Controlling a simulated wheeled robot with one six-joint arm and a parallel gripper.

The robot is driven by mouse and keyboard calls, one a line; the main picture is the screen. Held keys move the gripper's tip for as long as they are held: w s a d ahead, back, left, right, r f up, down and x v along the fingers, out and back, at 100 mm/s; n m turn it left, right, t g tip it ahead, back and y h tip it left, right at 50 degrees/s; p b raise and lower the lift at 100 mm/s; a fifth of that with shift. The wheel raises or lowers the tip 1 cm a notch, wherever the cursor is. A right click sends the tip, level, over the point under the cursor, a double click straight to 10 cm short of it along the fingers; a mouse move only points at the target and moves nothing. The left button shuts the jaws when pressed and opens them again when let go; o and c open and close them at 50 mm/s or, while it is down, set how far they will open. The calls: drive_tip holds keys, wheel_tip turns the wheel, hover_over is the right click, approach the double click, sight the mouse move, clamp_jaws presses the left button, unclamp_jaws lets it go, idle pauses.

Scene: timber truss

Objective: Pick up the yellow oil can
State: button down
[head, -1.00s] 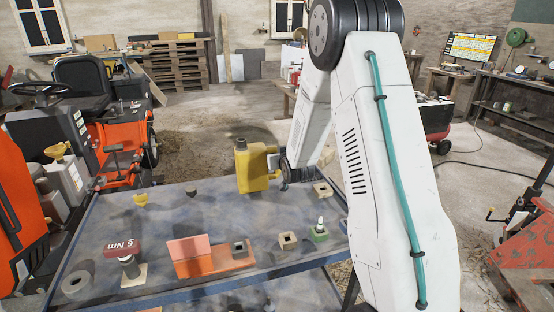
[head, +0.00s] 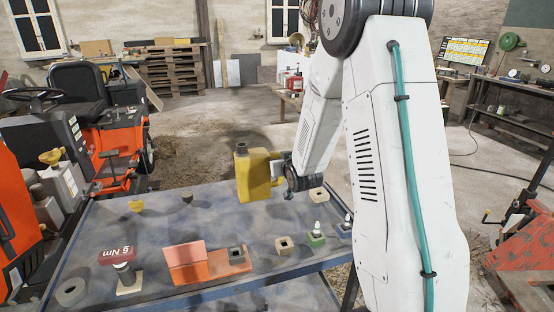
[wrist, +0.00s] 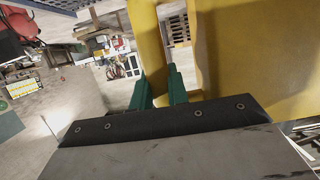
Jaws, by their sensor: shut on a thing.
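The yellow oil can (head: 252,176), with a dark cap on its neck, is upright at the far edge of the blue-grey table (head: 215,228) in the head view. My gripper (head: 278,168) is at its right side, at the handle. In the wrist view the yellow can (wrist: 255,60) fills the right, and the green fingertips of my gripper (wrist: 160,88) are closed around its handle (wrist: 148,45). The can appears to be held at or slightly above the table top; its base against the table is hard to judge.
An orange tractor (head: 95,110) stands beyond the left side.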

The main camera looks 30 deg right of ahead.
drive_tip(key=f+v, duration=0.1)
drive_tip(key=v, duration=0.8)
drive_tip(key=shift+s+d+f, duration=0.3)
drive_tip(key=shift+s, duration=0.45)
idle(1.9)
